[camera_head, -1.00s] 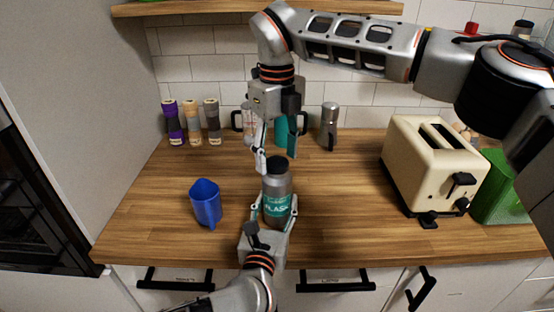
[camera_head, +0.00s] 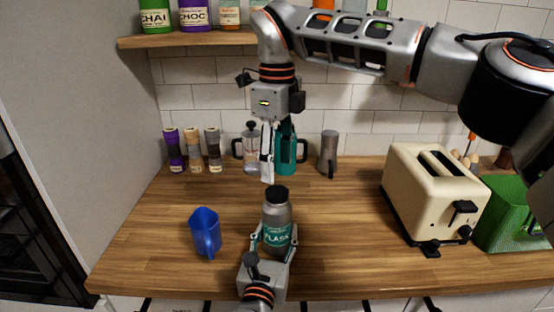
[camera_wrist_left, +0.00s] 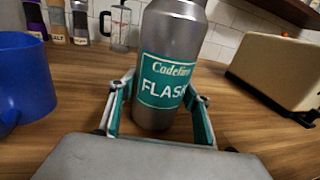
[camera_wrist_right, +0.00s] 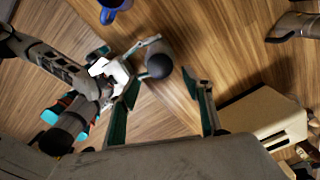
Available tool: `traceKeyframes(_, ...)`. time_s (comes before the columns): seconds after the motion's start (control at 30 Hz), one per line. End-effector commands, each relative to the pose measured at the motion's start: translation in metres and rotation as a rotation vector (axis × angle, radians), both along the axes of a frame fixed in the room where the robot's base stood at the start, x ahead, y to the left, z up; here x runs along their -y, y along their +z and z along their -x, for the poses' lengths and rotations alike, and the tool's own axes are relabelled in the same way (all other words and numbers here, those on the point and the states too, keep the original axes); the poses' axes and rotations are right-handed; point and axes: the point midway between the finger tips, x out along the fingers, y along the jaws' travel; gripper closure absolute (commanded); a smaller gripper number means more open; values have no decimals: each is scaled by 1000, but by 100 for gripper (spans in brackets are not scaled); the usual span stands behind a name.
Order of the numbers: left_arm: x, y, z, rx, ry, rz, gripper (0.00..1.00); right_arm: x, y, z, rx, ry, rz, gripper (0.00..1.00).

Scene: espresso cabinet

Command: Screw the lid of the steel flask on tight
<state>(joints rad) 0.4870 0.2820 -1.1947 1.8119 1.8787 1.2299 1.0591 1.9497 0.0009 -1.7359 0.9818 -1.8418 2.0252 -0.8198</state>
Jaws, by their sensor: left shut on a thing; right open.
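The steel flask (camera_head: 277,215) stands upright on the wooden counter, with a teal label that also shows in the left wrist view (camera_wrist_left: 165,80). Its black lid (camera_head: 277,193) sits on top; how tight it is cannot be told. The lid shows from above in the right wrist view (camera_wrist_right: 159,65). My left gripper (camera_head: 275,243) is shut on the flask's lower body from the front. My right gripper (camera_head: 267,180) is open and empty, pointing down just above the lid. In the right wrist view the lid appears between its finger ends.
A blue jug (camera_head: 205,232) stands left of the flask. A cream toaster (camera_head: 425,190) and green crate (camera_head: 500,215) are at the right. Spice jars (camera_head: 193,150), a French press (camera_head: 251,150), a teal flask (camera_head: 286,155) and a grey grinder (camera_head: 329,153) stand at the back.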

Motion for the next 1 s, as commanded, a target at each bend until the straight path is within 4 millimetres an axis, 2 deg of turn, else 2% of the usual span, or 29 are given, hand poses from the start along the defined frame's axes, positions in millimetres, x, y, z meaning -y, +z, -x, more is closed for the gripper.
traceKeyframes(0.17, 0, 0, 0, 0, 0, 0, 100, 0, 5, 0, 1, 68, 0, 50)
traceKeyframes(0.57, 0, 0, 0, 0, 0, 0, 100, 0, 0, 0, -1, 70, 0, 50)
traceKeyframes(1.0, 0, 0, 0, 0, 0, 0, 100, 0, -59, 0, -2, 69, -1, 50)
